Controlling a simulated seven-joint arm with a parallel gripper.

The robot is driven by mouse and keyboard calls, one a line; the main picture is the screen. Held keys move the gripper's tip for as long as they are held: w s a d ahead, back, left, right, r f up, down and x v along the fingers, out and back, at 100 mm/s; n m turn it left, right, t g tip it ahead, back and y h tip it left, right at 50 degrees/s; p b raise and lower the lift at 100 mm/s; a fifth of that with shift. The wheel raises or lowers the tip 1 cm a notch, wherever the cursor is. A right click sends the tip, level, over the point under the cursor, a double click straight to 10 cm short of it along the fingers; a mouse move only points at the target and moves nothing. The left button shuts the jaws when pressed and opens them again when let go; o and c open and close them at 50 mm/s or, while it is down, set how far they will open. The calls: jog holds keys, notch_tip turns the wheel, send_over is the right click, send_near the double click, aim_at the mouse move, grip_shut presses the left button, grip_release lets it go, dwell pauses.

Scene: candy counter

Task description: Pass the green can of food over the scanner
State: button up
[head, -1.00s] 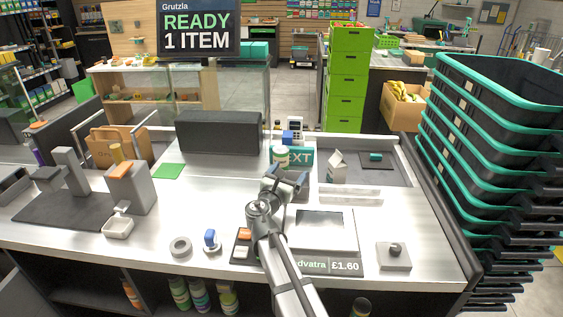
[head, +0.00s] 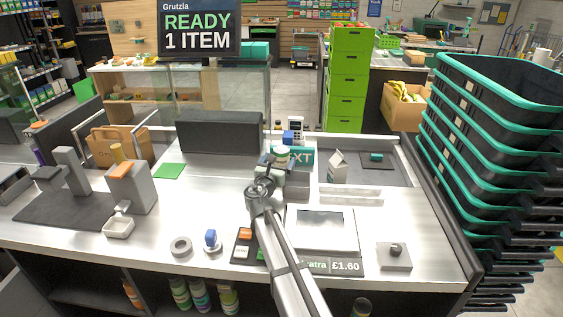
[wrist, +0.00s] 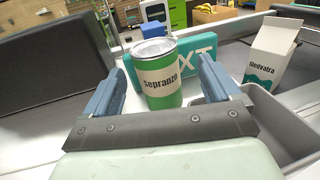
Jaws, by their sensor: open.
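The green can (wrist: 160,92) has a silver lid and a pale label reading "Sepranzo". It stands upright on the counter. In the head view its upper part (head: 281,150) shows just past my gripper (head: 277,163), which partly hides it. In the wrist view my gripper (wrist: 160,70) is open, with one blue-grey finger on each side of the can and gaps on both sides. A flat plate with a glassy window (head: 320,219), which looks like the scanner, lies nearer me, beside my arm. The screen (head: 198,28) reads "READY 1 ITEM".
A teal "NEXT" divider (head: 302,156) stands directly behind the can. A white carton (head: 337,166) stands to its right. A dark upright panel (head: 220,132) is to the left. Stacked baskets (head: 490,150) border the right.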

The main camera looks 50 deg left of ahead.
jog(key=shift+a+x, duration=0.2)
jog(key=shift+x, duration=2.4)
jog(key=shift+s, duration=0.15)
jog(key=c, duration=1.3)
jog(key=shift+o, duration=0.2)
